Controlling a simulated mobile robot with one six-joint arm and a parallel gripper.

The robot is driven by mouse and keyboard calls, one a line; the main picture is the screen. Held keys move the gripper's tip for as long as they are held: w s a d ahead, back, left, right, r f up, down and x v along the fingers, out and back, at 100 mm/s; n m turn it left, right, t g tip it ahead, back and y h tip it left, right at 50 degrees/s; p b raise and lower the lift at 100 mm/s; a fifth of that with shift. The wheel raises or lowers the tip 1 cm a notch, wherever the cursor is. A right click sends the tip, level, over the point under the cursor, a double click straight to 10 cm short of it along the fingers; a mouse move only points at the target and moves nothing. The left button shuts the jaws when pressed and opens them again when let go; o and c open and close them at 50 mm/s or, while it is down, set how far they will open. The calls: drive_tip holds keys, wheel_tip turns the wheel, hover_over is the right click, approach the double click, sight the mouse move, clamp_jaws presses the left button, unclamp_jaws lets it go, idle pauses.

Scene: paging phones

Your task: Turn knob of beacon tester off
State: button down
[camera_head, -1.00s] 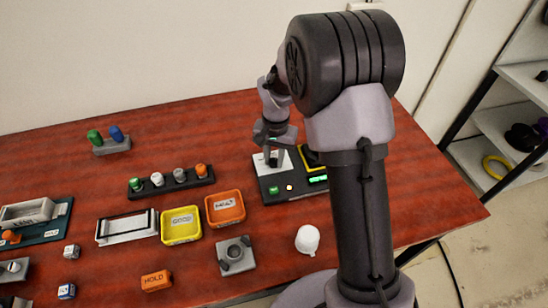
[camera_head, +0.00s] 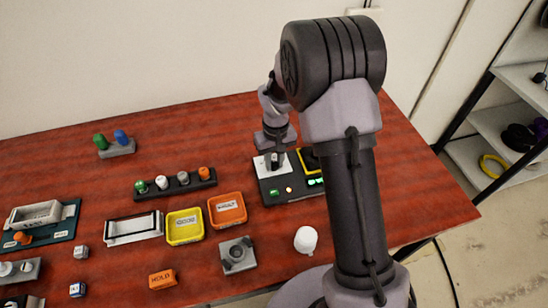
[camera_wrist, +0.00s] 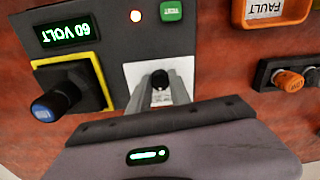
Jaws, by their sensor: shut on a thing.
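In the head view my gripper (camera_head: 273,158) points down at the white panel and hides the knob. A dark, blue-tipped piece (camera_wrist: 46,108) stands in the tester's yellow-framed part.
A rack of colored caps (camera_head: 176,184), a yellow tray (camera_head: 184,227) and an orange FAULT tray (camera_head: 227,210) lie left of the tester. A white dome (camera_head: 306,240) and a grey block (camera_head: 237,255) are in front. Shelves (camera_head: 490,160) stand at the right.

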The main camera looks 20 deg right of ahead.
sight(275, 162)
drive_tip(key=n+p, duration=0.2)
drive_tip(key=n, duration=0.3)
drive_tip(key=shift+r+n, duration=0.1)
drive_tip(key=shift+n, duration=0.2)
drive_tip(key=n+p, duration=0.2)
drive_tip(key=n, duration=0.2)
drive_tip(key=shift+n, duration=0.6)
drive_tip(key=c, duration=1.2)
unclamp_jaws()
drive_tip(key=r+p, duration=0.1)
drive_tip(key=r, duration=0.4)
drive_tip(key=r+p, duration=0.2)
drive_tip(key=r, duration=0.4)
drive_tip(key=r+p, duration=0.2)
drive_tip(key=r, duration=0.4)
drive_tip(key=shift+w+d+r, duration=0.1)
drive_tip(key=shift+w+d, duration=0.05)
drive_tip(key=shift+w, duration=0.1)
